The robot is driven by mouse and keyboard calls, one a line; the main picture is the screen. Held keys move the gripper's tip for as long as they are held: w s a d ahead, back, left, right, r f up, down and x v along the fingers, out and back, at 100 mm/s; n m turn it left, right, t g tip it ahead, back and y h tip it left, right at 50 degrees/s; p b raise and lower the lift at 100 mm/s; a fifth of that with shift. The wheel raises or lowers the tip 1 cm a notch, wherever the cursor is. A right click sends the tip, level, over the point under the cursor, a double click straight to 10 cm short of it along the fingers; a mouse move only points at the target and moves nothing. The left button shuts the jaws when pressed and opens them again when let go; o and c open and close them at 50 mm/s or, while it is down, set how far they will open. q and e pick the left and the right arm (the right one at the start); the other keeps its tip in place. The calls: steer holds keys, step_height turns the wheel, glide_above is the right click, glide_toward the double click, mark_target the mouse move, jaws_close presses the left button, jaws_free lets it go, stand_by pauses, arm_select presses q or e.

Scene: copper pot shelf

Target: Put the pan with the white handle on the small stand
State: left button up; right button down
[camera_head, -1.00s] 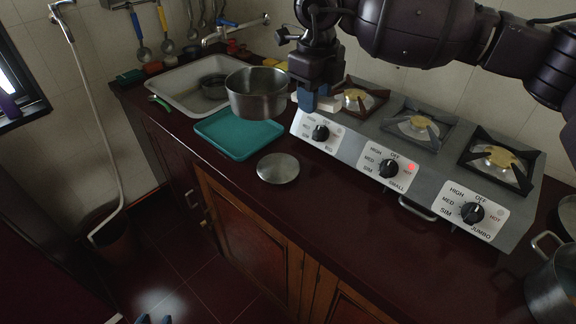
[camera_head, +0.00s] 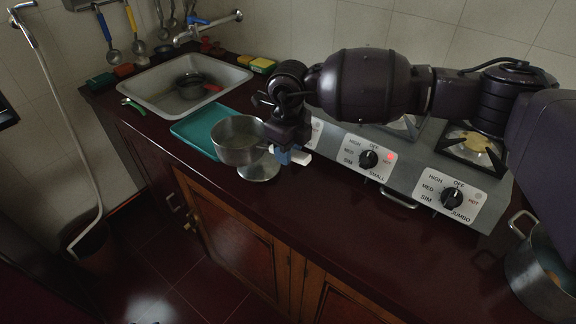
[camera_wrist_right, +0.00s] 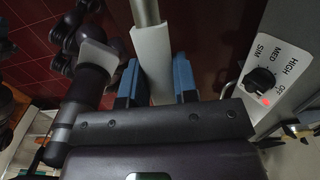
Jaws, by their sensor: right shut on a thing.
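The pan (camera_head: 238,140) is a steel pan with a white handle (camera_head: 301,157). My right gripper (camera_head: 284,155) is shut on that handle. In the right wrist view the white handle (camera_wrist_right: 152,50) sits between the two blue fingers (camera_wrist_right: 157,80). The small stand (camera_head: 259,172) is a round metal disc on the dark counter. The pan appears level and hides the stand's upper left part. The stand's lower right edge shows under the pan; I cannot tell whether they touch. My left gripper is not seen.
A teal tray (camera_head: 196,131) lies left of the pan, by the sink (camera_head: 160,88) with a dark pan in it. The stove (camera_head: 395,175) stands right, partly behind my right arm. A large pot (camera_head: 540,275) is at the far right. The front counter is clear.

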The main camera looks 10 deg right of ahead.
step_height(320, 180, down, 5)
steer(key=shift+r, duration=0.1)
stand_by(0.3)
steer(key=shift+f, duration=0.2)
steer(key=c, duration=0.9)
jaws_free()
